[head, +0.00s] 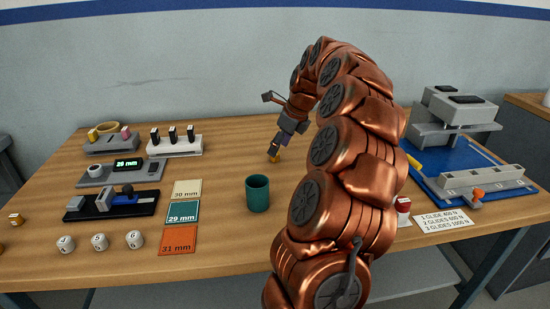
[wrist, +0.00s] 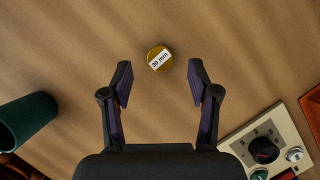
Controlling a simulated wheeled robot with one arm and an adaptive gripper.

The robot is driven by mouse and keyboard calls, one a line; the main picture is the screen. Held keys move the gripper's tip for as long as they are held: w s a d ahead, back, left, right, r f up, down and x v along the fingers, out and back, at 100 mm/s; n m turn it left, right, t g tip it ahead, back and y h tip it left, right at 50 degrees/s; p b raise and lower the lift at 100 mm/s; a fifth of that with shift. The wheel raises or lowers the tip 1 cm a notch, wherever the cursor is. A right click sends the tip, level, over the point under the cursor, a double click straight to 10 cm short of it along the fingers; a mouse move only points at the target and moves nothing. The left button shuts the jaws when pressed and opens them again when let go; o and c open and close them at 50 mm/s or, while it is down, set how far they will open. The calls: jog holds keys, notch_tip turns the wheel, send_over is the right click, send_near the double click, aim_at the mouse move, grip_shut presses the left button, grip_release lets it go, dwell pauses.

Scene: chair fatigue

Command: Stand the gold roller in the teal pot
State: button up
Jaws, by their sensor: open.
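The gold roller (wrist: 159,59) is on the wooden table, its label end facing the wrist camera; the "mm" on the label is legible. In the head view the roller (head: 274,159) shows small under my gripper (head: 276,151). In the wrist view my gripper (wrist: 160,72) is open, one finger on each side, with the roller between and slightly beyond the fingertips, apart from both. The teal pot (head: 258,195) stands upright and open-topped, nearer the front. It also shows in the wrist view (wrist: 25,118) at the left edge. Its inside is mostly hidden.
Left of the pot lie cream (head: 187,189), teal (head: 182,212) and orange (head: 178,240) size cards. A blue mat (head: 462,170) with a grey fixture is at right. Table around the roller is clear.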

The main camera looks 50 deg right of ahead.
jog(key=x, duration=0.3)
jog(key=shift+r, duration=0.1)
grip_shut()
dwell(0.4)
